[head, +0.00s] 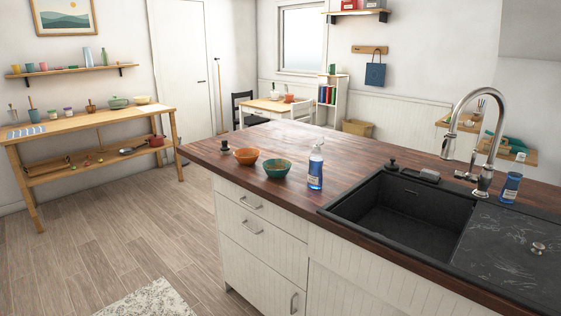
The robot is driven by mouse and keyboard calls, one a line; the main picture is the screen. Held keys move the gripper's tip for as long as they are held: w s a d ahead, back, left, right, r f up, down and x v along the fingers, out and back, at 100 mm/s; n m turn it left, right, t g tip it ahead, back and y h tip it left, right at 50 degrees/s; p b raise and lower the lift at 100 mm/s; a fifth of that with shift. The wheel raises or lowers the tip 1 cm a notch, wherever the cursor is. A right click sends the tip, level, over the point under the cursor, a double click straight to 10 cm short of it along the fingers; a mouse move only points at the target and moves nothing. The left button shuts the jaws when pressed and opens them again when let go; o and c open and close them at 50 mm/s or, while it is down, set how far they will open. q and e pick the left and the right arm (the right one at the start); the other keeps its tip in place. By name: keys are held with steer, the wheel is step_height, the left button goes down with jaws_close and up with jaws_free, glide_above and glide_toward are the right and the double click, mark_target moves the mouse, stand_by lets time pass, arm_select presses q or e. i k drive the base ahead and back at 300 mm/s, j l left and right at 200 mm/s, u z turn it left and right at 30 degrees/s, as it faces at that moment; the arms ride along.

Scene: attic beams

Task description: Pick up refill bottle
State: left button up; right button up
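Two bottles with blue labels stand upright on the wooden countertop (400,164). One is a clear pump bottle (315,172) left of the sink, with a blue label and a pump top. The other is a smaller blue bottle (510,188) with a pale cap, right of the faucet behind the drainboard. It has no pump and looks like the refill bottle, though its label is too small to read. Neither of my grippers shows in the head view.
A black sink (405,212) with drainboard and a tall curved faucet (486,150) lie along the counter's front right. An orange bowl (246,156) and a green bowl (277,168) sit left of the pump bottle. Dark small items stand at the sink's back rim.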

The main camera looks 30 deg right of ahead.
mark_target(314, 180)
steer(key=i+z, duration=0.1)
steer(key=i, duration=0.45)
steer(key=i+j+z, duration=0.15)
steer(key=i, duration=0.35)
